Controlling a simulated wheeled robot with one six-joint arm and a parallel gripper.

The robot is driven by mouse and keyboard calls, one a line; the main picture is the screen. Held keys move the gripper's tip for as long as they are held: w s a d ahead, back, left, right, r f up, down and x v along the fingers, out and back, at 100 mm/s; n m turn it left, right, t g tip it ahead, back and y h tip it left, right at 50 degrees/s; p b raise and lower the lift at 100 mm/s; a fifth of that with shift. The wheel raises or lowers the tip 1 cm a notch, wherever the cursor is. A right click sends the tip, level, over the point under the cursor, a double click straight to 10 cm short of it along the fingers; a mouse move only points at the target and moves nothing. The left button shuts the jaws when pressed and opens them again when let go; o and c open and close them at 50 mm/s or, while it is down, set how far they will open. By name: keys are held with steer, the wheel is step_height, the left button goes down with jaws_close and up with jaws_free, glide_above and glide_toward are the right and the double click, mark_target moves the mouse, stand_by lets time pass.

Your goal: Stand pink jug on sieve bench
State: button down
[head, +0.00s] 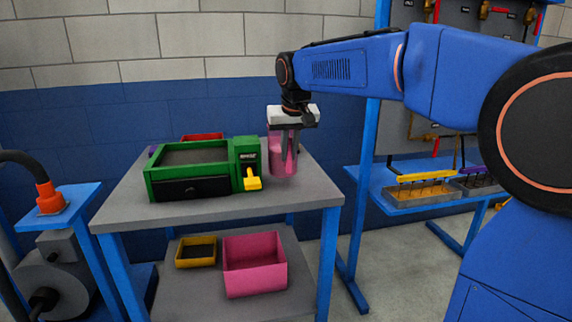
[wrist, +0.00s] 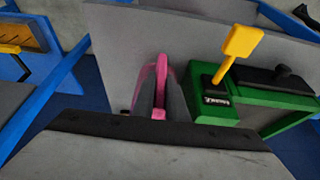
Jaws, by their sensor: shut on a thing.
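The pink jug (head: 283,163) is at the right part of the grey-topped bench (head: 265,199), to the right of the green sieve machine (head: 186,160) with its yellow handle. My gripper (head: 289,148) comes down from above and is shut on the jug. The jug looks upright. I cannot tell whether its base touches the bench top. In the wrist view the jug's pink handle (wrist: 162,72) shows between my fingers, beside the green machine (wrist: 275,110). Most of the jug body is hidden there by my gripper.
A pink bin (head: 254,275) and a small yellow bin (head: 196,252) sit on the lower shelf. A red tray (head: 201,137) lies behind the machine. A blue rack (head: 400,200) with yellow-handled tools stands at right. The bench's front right top is clear.

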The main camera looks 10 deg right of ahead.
steer(key=shift+f, duration=2.05)
steer(key=c, duration=1.8)
jaws_free()
steer(key=shift+o, duration=0.2)
steer(key=v, duration=1.2)
steer(key=s+d+f, duration=0.3)
steer(key=s+f, duration=0.5)
steer(key=s, duration=0.3)
steer(key=s+d+f, duration=0.4)
steer(key=s+f, duration=0.5)
steer(key=s, duration=0.2)
steer(key=s+d+f, duration=0.3)
steer(key=s+f, duration=0.5)
steer(key=s, duration=0.3)
steer(key=shift+d+f, duration=0.3)
steer(key=shift+f, duration=0.1)
